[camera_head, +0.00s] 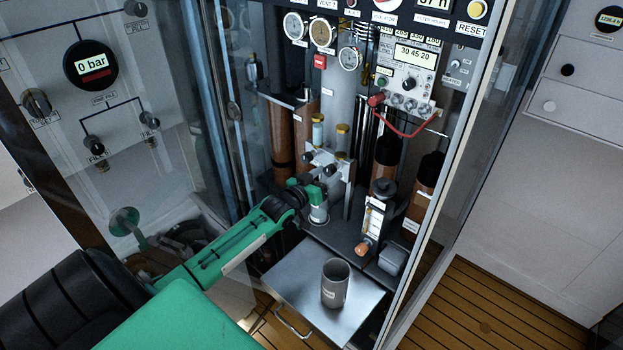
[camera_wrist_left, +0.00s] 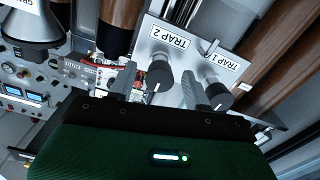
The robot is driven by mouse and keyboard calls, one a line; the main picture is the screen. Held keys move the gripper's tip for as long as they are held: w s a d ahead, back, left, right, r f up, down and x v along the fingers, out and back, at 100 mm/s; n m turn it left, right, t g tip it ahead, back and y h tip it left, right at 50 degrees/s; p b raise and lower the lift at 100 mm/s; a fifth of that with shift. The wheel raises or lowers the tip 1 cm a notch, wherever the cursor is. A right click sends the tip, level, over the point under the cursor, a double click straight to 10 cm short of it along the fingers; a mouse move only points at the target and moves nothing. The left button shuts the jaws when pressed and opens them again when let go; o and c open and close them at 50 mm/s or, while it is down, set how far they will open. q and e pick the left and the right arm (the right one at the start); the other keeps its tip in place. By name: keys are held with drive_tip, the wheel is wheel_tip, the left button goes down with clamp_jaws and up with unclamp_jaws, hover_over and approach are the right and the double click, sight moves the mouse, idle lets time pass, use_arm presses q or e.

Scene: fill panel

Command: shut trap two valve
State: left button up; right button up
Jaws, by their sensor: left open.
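The trap two valve is a dark round knob (camera_wrist_left: 160,78) with a white mark, below the TRAP 2 label (camera_wrist_left: 170,38) in the left wrist view. My left gripper (camera_wrist_left: 159,88) is open, with one finger on each side of this knob; I cannot tell whether they touch it. The trap one knob (camera_wrist_left: 217,95) is just right of the right finger, near the TRAP 1 label (camera_wrist_left: 222,51). In the head view my left gripper (camera_head: 320,177) reaches in from the left to the grey valve plate (camera_head: 345,172), and the knobs are partly hidden. My right gripper is not in view.
A metal shelf (camera_head: 290,288) with a grey cup (camera_head: 336,283) is below the arm. A glass door with a 0 bar gauge (camera_head: 90,65) stands open at left. Brown cylinders (camera_head: 306,135) and a flow meter (camera_head: 374,222) flank the valves.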

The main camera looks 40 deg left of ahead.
use_arm(q)
drive_tip(key=s+a, duration=0.1)
drive_tip(key=s, duration=1.2)
drive_tip(key=shift+s+b, duration=0.15)
drive_tip(key=shift+b, duration=0.15)
use_arm(e)
drive_tip(key=shift+w+a+r, duration=0.35)
drive_tip(key=shift+w+r, duration=0.15)
drive_tip(key=shift+r, duration=0.05)
drive_tip(key=shift+w, duration=0.4)
